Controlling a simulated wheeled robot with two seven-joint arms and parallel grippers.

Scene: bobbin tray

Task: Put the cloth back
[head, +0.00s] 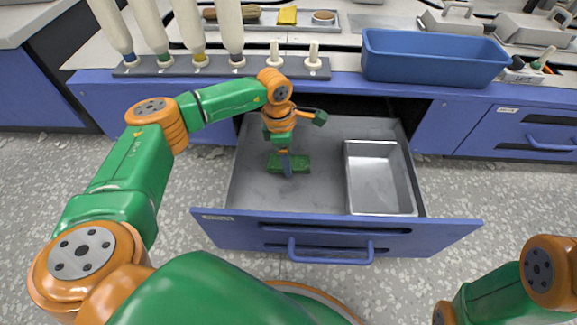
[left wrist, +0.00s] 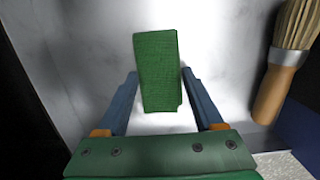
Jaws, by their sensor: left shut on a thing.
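The green cloth (head: 301,164) is a small folded block inside the open drawer (head: 325,202), left of the metal tray. My left gripper (head: 287,158) reaches down into the drawer and is shut on the cloth. In the left wrist view the cloth (left wrist: 158,72) shows between the two blue fingers (left wrist: 160,95). Whether it touches the drawer floor or is just above it, I cannot tell. My right gripper is out of view; only part of that arm shows at the lower right.
A metal tray (head: 347,187) stands in the drawer's right part. A brush (left wrist: 277,85) lies right of the cloth in the left wrist view. On the counter are a blue bin (head: 435,68), a rack (head: 165,67) with several bobbins, and a shallow tray (head: 352,29) behind.

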